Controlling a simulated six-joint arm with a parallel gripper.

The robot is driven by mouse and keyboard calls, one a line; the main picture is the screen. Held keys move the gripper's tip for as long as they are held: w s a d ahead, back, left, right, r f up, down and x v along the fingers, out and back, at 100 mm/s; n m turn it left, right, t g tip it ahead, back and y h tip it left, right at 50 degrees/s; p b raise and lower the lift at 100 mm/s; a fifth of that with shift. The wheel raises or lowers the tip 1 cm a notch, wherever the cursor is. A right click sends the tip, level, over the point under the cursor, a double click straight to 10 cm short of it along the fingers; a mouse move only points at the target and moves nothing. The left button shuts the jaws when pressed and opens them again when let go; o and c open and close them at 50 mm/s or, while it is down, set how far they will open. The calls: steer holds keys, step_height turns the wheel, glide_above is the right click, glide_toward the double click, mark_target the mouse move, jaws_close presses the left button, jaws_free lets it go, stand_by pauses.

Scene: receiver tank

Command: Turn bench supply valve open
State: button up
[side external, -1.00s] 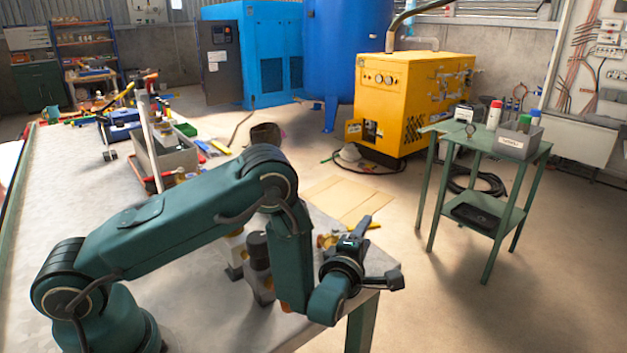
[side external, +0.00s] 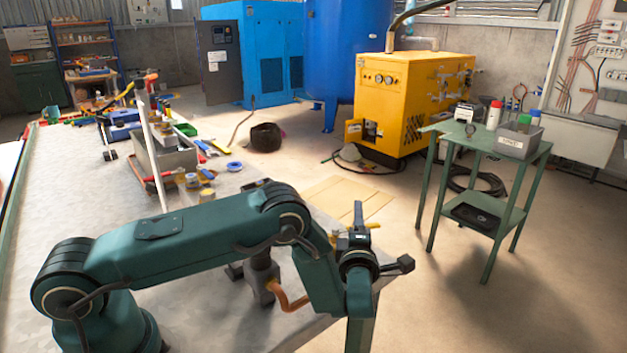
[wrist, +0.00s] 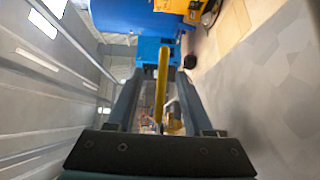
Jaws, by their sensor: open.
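The yellow valve lever (side external: 374,225) shows partly behind my gripper (side external: 357,212) at the bench's right end in the side view. The valve body is mostly hidden by my arm. In the wrist view, the lever (wrist: 161,88) is a long yellow bar lying lengthwise between the two dark fingers of my gripper (wrist: 160,75). Gaps show on both sides of the bar, so the fingers are open around it in this view. I cannot tell how deep the lever sits between them.
A copper-coloured bent pipe (side external: 289,299) and dark fittings stand on the bench beside my arm. A grey bin (side external: 168,158), tools and a blue ring (side external: 235,167) lie farther back. A green side table (side external: 483,147) stands right, with clear floor between.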

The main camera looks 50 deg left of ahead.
steer(key=v, duration=1.2)
steer(key=shift+r, duration=0.2)
steer(key=w+a+r+n+h, duration=0.1)
steer(key=w+a+r, duration=0.2)
steer(key=r, duration=0.6)
steer(key=w+a+r+n+h, duration=0.1)
steer(key=w+a+r+n, duration=0.15)
steer(key=r, duration=0.65)
steer(key=s+d+r+m+t+h, duration=0.1)
steer(key=s+d+r+m+h, duration=0.1)
steer(key=r+m+h, duration=0.2)
steer(key=s+d+r+m+t+h, duration=0.2)
steer(key=r+m+h, duration=0.3)
steer(key=m, duration=0.4)
steer(key=shift+s+r+t, duration=0.3)
steer(key=shift+s+r, duration=0.35)
steer(key=shift+r, duration=0.25)
